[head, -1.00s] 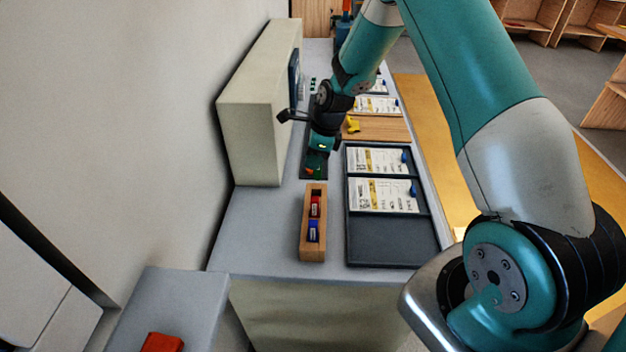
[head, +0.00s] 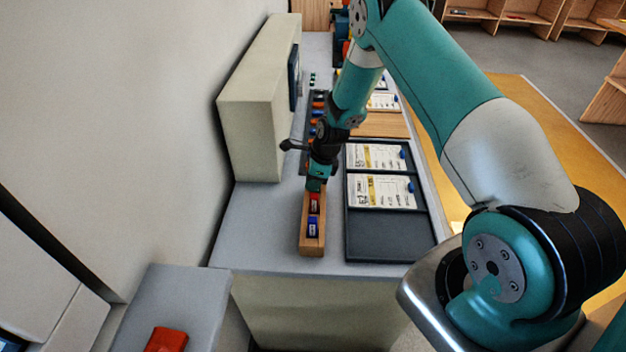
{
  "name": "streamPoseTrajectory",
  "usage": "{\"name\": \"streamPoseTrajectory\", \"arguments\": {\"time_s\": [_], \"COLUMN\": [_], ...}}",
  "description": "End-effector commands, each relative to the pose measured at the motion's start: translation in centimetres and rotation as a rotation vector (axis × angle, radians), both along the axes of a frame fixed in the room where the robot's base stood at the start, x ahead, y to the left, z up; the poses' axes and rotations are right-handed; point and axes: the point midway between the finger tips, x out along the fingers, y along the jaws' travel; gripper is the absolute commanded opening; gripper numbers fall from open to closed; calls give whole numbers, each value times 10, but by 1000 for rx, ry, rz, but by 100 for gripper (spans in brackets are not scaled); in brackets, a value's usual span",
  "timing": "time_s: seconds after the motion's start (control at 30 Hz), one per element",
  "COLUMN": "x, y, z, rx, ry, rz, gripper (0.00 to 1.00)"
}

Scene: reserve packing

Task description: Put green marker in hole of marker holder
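The marker holder (head: 304,238) is a narrow wooden block on the grey counter. A red marker (head: 314,203) and a blue marker (head: 312,228) stand in it. My gripper (head: 316,178) points down over the far end of the holder. It appears shut on the green marker (head: 314,185), a small dark-green piece below the fingers. The fingers are small in view and partly hidden by the wrist. I cannot tell whether the green marker is inside the far hole or just above it; the hole itself is hidden.
A dark tray (head: 388,240) with printed cards lies right of the holder. A dark rack (head: 311,130) with several coloured pieces lies behind my gripper. A beige box (head: 247,115) stands at the left. The counter's near left part is clear.

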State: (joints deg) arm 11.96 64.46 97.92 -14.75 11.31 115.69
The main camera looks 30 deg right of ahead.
Motion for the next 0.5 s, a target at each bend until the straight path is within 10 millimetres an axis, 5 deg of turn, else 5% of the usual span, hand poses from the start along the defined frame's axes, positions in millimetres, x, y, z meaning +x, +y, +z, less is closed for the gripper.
{"name": "streamPoseTrajectory", "arguments": {"time_s": [0.03, 0.1, 0.5], "x": [0, 0, 0], "y": [0, 0, -2], "z": [0, 0, 8], "rx": [0, 0, 0], "ry": [0, 0, -2], "rz": [0, 0, -1], "gripper": [32, 48, 48]}}
